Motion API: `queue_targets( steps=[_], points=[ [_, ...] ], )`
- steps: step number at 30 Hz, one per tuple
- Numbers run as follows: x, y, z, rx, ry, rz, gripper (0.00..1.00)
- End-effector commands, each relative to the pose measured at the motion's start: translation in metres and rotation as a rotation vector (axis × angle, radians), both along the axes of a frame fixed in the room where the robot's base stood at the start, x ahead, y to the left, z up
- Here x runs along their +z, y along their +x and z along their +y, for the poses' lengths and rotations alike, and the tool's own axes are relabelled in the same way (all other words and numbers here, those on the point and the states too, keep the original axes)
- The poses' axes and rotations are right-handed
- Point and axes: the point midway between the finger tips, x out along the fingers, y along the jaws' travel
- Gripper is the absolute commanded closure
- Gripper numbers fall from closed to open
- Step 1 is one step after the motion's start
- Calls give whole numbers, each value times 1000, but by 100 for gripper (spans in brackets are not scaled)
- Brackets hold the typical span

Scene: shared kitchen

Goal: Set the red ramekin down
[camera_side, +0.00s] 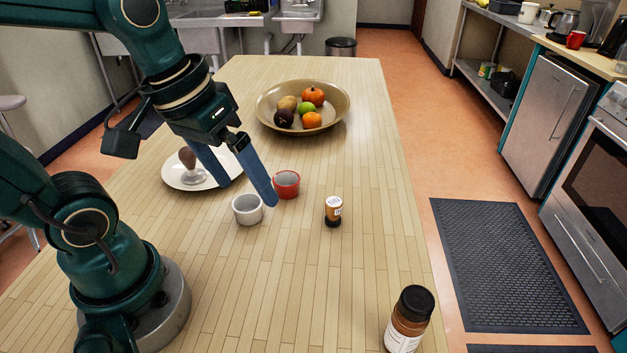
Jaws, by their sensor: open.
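The red ramekin (288,185) stands upright on the wooden table, just right of my gripper's nearer finger. My gripper (248,192) is open, its two blue fingers spread wide with nothing visible between them. The nearer fingertip overlaps the left side of the ramekin in this view; I cannot tell whether they touch. A white ramekin (247,209) stands on the table below and left of the red one, close to it.
A white plate (172,178) with a brown-topped object lies behind my gripper. A wide fruit bowl (265,115) stands farther back. A small bottle (333,211) stands right of the ramekins, and a dark-capped jar (408,320) at the front right. The table's front middle is clear.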

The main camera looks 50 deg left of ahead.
Motion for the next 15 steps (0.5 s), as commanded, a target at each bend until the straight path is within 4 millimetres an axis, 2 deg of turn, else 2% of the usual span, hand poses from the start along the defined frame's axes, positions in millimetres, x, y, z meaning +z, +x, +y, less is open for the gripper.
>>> queue_targets(
  steps=[6,15],
  points=[
    [3,-17,-5,-205,138,-156,1],
    [3,-20,-5,-244,167,-188,1]
  ],
)
